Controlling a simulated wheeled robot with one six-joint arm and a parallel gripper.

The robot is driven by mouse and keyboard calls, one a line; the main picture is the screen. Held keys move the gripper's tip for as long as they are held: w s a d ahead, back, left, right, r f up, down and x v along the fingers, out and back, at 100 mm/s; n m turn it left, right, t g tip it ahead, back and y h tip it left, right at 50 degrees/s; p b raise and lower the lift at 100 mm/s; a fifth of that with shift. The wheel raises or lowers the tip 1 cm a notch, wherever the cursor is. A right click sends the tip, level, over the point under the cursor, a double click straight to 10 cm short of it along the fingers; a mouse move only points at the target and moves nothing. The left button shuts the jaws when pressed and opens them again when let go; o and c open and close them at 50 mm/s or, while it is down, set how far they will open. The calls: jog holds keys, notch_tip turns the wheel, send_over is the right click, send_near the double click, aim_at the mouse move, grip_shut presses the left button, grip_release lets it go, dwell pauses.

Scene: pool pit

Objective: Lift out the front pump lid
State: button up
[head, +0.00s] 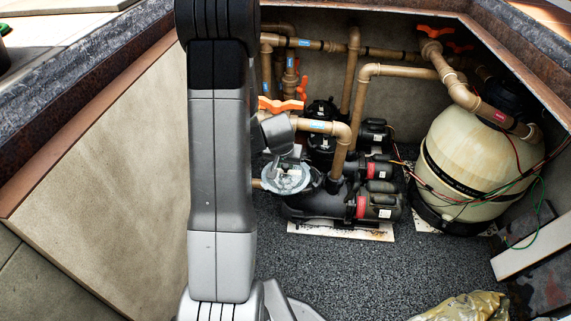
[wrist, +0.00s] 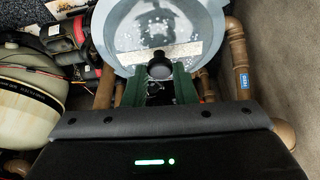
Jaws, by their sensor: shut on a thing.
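The front pump lid is a round, see-through, grey-blue disc with a pale rim. In the head view the lid (head: 287,181) is at the left end of the black front pump (head: 322,207). In the wrist view the lid (wrist: 119,40) fills the upper middle. My gripper (wrist: 159,77) has its green fingers closed on the dark knob (wrist: 159,64) at the lid's near side. In the head view my gripper (head: 284,164) comes down over the lid and partly hides it. I cannot tell whether the lid touches the pump's opening.
Tan pipes (head: 340,155) rise close to the right of my gripper, with an orange valve handle (head: 281,105) just above. A second pump (head: 371,168) stands behind. A large cream filter tank (head: 478,150) with loose wires is at right.

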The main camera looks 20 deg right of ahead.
jog(key=w+d+p+v, duration=0.1)
jog(key=p+v, duration=0.7)
jog(key=v, duration=0.6)
jog(key=shift+r+p, duration=0.3)
jog(key=shift+r, duration=0.25)
jog(key=shift+w+d, duration=0.15)
